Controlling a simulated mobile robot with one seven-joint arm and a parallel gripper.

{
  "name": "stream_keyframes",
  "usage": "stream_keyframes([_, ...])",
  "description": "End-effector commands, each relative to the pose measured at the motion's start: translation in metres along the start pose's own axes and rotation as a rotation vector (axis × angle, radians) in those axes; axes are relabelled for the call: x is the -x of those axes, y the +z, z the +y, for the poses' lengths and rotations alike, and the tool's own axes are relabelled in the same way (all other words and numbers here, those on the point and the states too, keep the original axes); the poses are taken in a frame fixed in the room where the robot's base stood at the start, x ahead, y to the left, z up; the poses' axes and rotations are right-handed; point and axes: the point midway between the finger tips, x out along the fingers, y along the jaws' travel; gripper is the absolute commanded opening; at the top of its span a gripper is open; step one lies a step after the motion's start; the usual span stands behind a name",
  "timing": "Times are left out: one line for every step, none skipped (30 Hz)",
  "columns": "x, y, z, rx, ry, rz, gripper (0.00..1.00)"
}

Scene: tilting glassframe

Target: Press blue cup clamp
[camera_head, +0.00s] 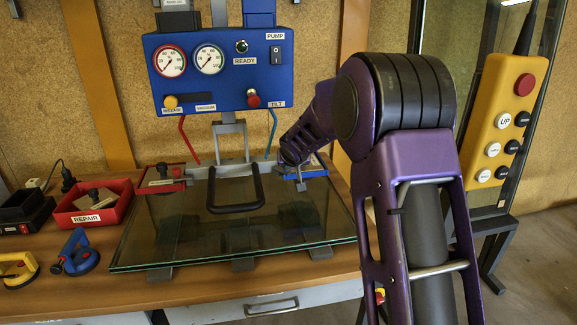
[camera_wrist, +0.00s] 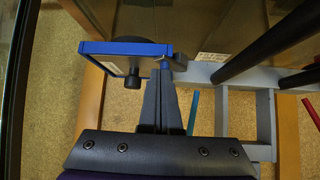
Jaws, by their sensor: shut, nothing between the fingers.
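The blue cup clamp (camera_head: 312,172) sits at the right rear corner of the glass frame. In the wrist view it shows as a blue bracket (camera_wrist: 105,47) with a dark round cup and a black knob below it. My gripper (camera_head: 299,183) is shut and empty, right at the clamp. In the wrist view the closed fingertips (camera_wrist: 161,72) meet the blue part at the bracket's right end; I cannot tell whether they touch or press it. In the head view my arm hides part of the clamp.
The glass pane (camera_head: 235,220) with a black handle (camera_head: 236,205) lies on the workbench. A red clamp (camera_head: 163,178) is at its left rear corner. A blue control panel (camera_head: 220,70) stands behind. A red REPAIR tray (camera_head: 93,203) and a blue suction lifter (camera_head: 76,254) are left. A yellow pendant (camera_head: 498,115) hangs right.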

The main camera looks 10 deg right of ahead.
Motion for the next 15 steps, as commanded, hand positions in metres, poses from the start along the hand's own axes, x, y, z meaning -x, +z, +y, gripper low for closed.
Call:
stream_keyframes([-0.001, -0.002, 0.001, -0.002, 0.002, 0.001, 0.0])
stream_keyframes([-0.002, -0.002, 0.003, -0.003, 0.003, 0.001, 0.0])
stream_keyframes([-0.003, -0.003, 0.005, -0.005, 0.004, 0.001, 0.0])
stream_keyframes([-0.004, -0.004, 0.006, -0.006, 0.005, 0.0, 0.0])
stream_keyframes([-0.005, -0.004, 0.008, -0.007, 0.006, 0.0, 0.0])
stream_keyframes([-0.006, -0.005, 0.01, -0.007, 0.007, 0.0, 0.0])
stream_keyframes([-0.007, -0.006, 0.012, -0.008, 0.007, 0.0, 0.0])
stream_keyframes([-0.008, -0.007, 0.014, -0.007, 0.008, 0.0, 0.0])
stream_keyframes([-0.009, -0.008, 0.016, -0.009, 0.008, 0.0, 0.0])
stream_keyframes([-0.01, -0.009, 0.018, -0.008, 0.008, 0.0, 0.0])
stream_keyframes([-0.011, -0.01, 0.019, -0.009, 0.008, 0.0, 0.0])
stream_keyframes([-0.013, -0.011, 0.02, -0.007, 0.008, 0.0, 0.0])
stream_keyframes([-0.014, -0.012, 0.022, -0.008, 0.008, 0.0, 0.0])
stream_keyframes([-0.015, -0.013, 0.023, -0.007, 0.008, -0.001, 0.0])
stream_keyframes([-0.016, -0.014, 0.024, -0.008, 0.008, -0.001, 0.0])
